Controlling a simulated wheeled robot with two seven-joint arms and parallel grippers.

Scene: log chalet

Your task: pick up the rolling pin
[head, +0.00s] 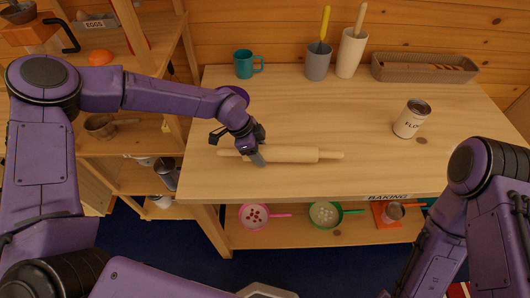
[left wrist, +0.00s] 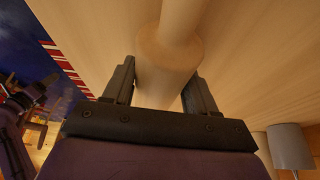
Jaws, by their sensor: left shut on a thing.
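The pale wooden rolling pin (head: 295,155) lies across the front part of the wooden table, its handles pointing left and right. My left gripper (head: 258,157) is shut on the pin near the left end of its thick body. In the left wrist view, the fingers (left wrist: 160,85) are on either side of the rolling pin's body (left wrist: 168,58), and one handle runs toward the top edge. I cannot tell whether the pin is clear of the tabletop. My right arm shows at the right of the head view, but its gripper is out of the picture.
The table (head: 350,115) is mostly clear around the pin. A flour can (head: 411,119) stands at right. A teal mug (head: 245,64), a grey cup (head: 319,63), a white holder (head: 351,54) and a basket (head: 425,68) line the back. Shelves stand at left; pans sit below.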

